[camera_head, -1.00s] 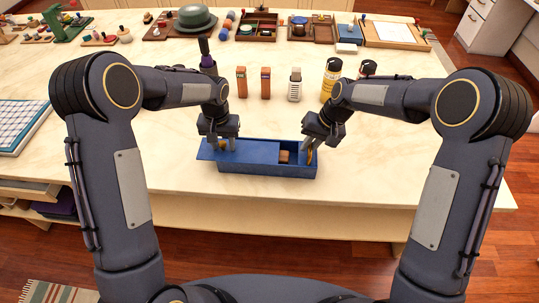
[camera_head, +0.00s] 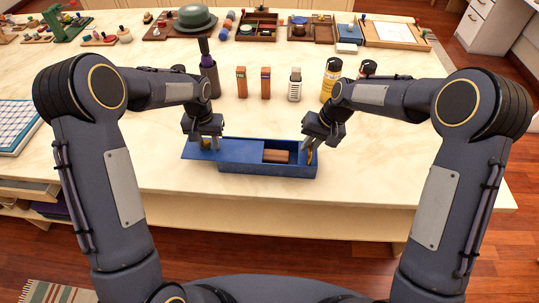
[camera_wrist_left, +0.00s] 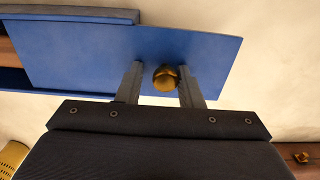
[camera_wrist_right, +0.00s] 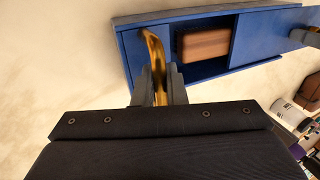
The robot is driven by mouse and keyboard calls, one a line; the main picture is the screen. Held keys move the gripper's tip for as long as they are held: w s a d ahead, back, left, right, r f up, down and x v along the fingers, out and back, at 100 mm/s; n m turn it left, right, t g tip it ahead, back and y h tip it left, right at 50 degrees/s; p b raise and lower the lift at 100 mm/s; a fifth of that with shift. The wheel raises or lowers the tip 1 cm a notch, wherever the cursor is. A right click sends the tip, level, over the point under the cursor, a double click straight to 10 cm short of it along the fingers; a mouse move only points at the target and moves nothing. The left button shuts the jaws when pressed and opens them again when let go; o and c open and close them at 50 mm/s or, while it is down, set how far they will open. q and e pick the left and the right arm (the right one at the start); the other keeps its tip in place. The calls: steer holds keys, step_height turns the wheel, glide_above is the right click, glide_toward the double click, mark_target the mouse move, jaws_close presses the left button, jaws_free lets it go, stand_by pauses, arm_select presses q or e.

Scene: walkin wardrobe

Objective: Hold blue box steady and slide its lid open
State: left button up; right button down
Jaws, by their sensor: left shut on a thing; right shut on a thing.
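The blue box (camera_head: 240,168) lies on the pale table in front of me. Its blue lid (camera_head: 200,152) sticks out past the box's left end, leaving the right part open. A brown block (camera_head: 276,156) shows inside, also in the right wrist view (camera_wrist_right: 205,43). My left gripper (camera_head: 205,146) is shut on the lid's brass knob (camera_wrist_left: 166,78); its fingers stand on both sides of the knob. My right gripper (camera_head: 312,145) is shut on the brass handle (camera_wrist_right: 154,60) at the box's right end.
Small orange-brown bottles (camera_head: 241,82), a white bottle (camera_head: 294,85) and yellow-labelled jars (camera_head: 330,80) stand behind the box. A dark cylinder (camera_head: 209,76) stands behind my left gripper. Trays line the far edge. The tabletop left of the lid is clear.

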mark_target(198, 149)
arm_select(q)
steer(key=shift+s+a+f, duration=0.1)
steer(key=shift+a+f, duration=0.1)
steer(key=shift+a, duration=0.45)
steer(key=shift+s+a+f, duration=0.15)
steer(key=shift+a, duration=0.45)
steer(key=shift+s+a+f, duration=0.1)
steer(key=shift+a+f, duration=0.1)
steer(key=shift+a, duration=0.45)
arm_select(e)
steer(key=shift+d+f, duration=0.1)
steer(key=shift+f, duration=0.05)
arm_select(q)
steer(key=o, duration=0.6)
steer(key=shift+r, duration=0.1)
steer(key=shift+w+r, duration=0.15)
steer(key=shift+r, duration=0.4)
arm_select(e)
steer(key=shift+f, duration=0.1)
arm_select(q)
steer(key=shift+w+d+r, duration=0.1)
steer(key=shift+d+r, duration=0.05)
steer(key=shift+r, duration=3)
steer(key=shift+w, duration=0.1)
arm_select(e)
steer(key=c, duration=1.4)
jaws_free()
steer(key=shift+w+a, duration=0.15)
steer(key=shift+a, duration=0.05)
